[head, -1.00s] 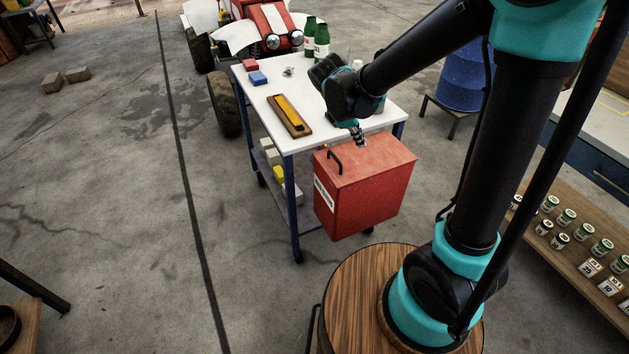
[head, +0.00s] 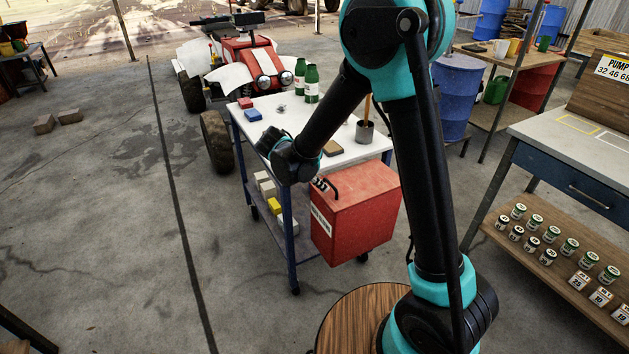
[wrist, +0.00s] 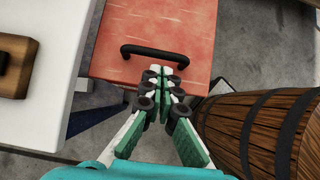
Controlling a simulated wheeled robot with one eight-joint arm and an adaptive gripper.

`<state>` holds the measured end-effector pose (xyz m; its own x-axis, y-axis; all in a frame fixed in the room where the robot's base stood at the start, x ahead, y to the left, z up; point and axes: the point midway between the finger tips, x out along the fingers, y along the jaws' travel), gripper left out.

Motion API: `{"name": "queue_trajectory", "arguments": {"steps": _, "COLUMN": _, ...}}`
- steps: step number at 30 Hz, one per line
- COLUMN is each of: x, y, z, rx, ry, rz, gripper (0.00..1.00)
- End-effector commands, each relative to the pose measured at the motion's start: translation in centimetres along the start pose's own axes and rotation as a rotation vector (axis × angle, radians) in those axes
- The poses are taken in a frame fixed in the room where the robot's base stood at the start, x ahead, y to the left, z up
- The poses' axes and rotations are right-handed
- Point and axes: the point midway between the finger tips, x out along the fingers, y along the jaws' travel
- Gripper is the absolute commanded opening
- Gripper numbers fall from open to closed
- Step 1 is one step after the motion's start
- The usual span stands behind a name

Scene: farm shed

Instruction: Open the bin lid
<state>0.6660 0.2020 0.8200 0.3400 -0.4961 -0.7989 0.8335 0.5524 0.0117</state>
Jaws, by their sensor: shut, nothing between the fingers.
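The red bin (head: 352,228) stands at the near side of the white-topped cart, with a white label on its left face. Its flat red lid (head: 368,188) lies shut on top. A black bar handle sits near the lid's left edge in the head view; it shows clearly in the wrist view (wrist: 153,50). My gripper (head: 322,184) is just above the lid at the handle. In the wrist view my gripper (wrist: 163,76) has its fingers together and empty, pointing at the handle's right part. I cannot tell whether the fingertips touch the handle.
The cart (head: 340,160) holds green bottles (head: 311,84), a dark cup (head: 365,132) and small blocks. A drawer bench (head: 565,175) with jars on its lower shelf stands at the right. A red and white tractor (head: 255,65) stands behind.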

Motion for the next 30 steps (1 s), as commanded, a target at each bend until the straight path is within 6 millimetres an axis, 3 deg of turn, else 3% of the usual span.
{"name": "queue_trajectory", "arguments": {"steps": 6, "x": 1.7, "y": 0.0, "z": 0.0, "rx": 0.0, "ry": 0.0, "rz": 0.001, "gripper": 0.0}}
{"name": "queue_trajectory", "arguments": {"steps": 17, "x": 1.8, "y": 0.0, "z": 0.0, "rx": 0.0, "ry": 0.001, "rz": 0.001, "gripper": 0.0}}
{"name": "queue_trajectory", "arguments": {"steps": 25, "x": 1.1, "y": 0.0, "z": 0.8, "rx": 0.002, "ry": 0.034, "rz": -0.001, "gripper": 0.0}}
{"name": "queue_trajectory", "arguments": {"steps": 30, "x": -0.2, "y": -0.1, "z": 2.5, "rx": 0.003, "ry": 0.1, "rz": -0.002, "gripper": 0.0}}
